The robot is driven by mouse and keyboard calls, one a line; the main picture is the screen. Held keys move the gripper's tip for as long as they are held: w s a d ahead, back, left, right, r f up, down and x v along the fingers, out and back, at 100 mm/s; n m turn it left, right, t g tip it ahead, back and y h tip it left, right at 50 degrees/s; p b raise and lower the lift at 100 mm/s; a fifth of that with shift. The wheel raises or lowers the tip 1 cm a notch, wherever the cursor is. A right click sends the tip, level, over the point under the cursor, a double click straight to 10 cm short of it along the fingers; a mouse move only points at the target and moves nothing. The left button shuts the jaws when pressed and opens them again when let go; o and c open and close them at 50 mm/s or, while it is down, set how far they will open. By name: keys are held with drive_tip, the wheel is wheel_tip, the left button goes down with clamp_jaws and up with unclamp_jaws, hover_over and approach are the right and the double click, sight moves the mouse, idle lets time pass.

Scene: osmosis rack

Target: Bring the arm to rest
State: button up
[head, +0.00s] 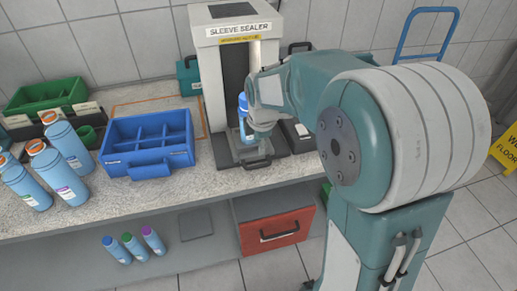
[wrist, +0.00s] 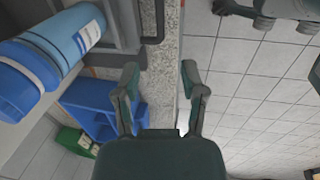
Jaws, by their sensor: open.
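My gripper (wrist: 160,80) is open, with nothing between its two fingers in the wrist view. In the head view my arm reaches from the right to the front of the sleeve sealer (head: 208,75), and its end partly covers a blue bottle (head: 242,104) standing in the sealer. The fingers are hard to make out there. In the wrist view a large blue bottle (wrist: 75,38) with a white label lies to the left of the fingers, apart from them. The counter edge (wrist: 168,60) runs between the fingertips in that view.
A blue divided crate (head: 150,172) sits left of the sealer, with several blue bottles (head: 68,180) beyond it. A green crate (head: 45,98) is behind them. Below are a red drawer (head: 275,232) and small bottles (head: 133,246). A blue-framed cart (head: 425,14) and a yellow sign (head: 506,150) stand right.

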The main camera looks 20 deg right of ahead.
idle(0.4)
drive_tip(key=s+r+m+t, duration=0.1)
drive_tip(key=s+r+m, duration=0.4)
drive_tip(key=s+m, duration=0.4)
drive_tip(key=s+r+m+t, duration=0.2)
drive_tip(key=s+r+m, duration=0.3)
drive_tip(key=s+m, duration=0.4)
drive_tip(key=s, duration=0.5)
drive_tip(key=shift+d, duration=0.2)
